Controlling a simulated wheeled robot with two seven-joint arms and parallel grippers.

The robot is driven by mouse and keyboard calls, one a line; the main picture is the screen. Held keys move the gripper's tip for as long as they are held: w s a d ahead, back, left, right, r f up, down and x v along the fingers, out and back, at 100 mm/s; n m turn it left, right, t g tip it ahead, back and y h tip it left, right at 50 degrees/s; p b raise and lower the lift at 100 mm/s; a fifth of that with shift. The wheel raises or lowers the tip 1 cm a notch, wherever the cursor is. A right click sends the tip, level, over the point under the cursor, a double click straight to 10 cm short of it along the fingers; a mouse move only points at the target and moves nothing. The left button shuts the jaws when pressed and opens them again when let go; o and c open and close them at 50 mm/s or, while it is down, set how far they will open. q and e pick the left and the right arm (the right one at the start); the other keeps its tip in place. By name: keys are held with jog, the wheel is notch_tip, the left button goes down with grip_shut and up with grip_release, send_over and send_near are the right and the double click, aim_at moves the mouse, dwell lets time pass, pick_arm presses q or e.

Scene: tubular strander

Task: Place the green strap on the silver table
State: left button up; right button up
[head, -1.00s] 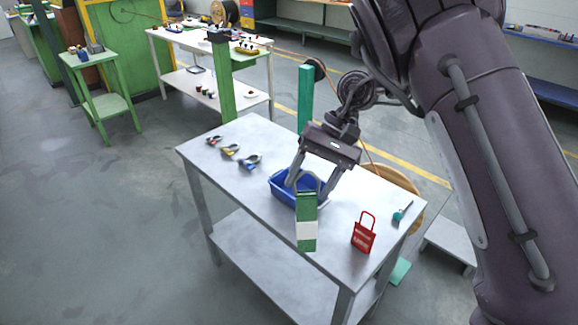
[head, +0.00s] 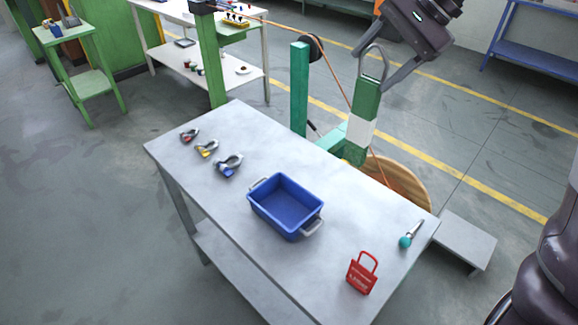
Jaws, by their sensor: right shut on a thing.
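The green strap (head: 365,105), green with a white band and a grey metal loop at its top, hangs upright from my right gripper (head: 374,62). The gripper is shut on it at the loop. My left gripper is out of view.
Several clamp-like tools (head: 228,165) lie at the table's left end. A red tag (head: 362,273) and a teal-handled tool (head: 411,235) are at the right. A green post (head: 299,90) and a wooden reel (head: 400,185) stand behind. The table top around the bin is clear.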

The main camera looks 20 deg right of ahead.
aim_at(368, 148)
jog(key=shift+s+f, duration=0.1)
jog(key=shift+f, duration=0.25)
notch_tip(368, 148, down, 15)
jog(key=shift+r+p, duration=0.1)
jog(key=shift+p, duration=0.3)
notch_tip(368, 148, down, 4)
jog(key=shift+s+a+r, duration=0.1)
jog(key=shift+r, duration=0.1)
jog(key=shift+f, duration=0.4)
jog(key=shift+f, duration=0.1)
jog(key=o, duration=1.6)
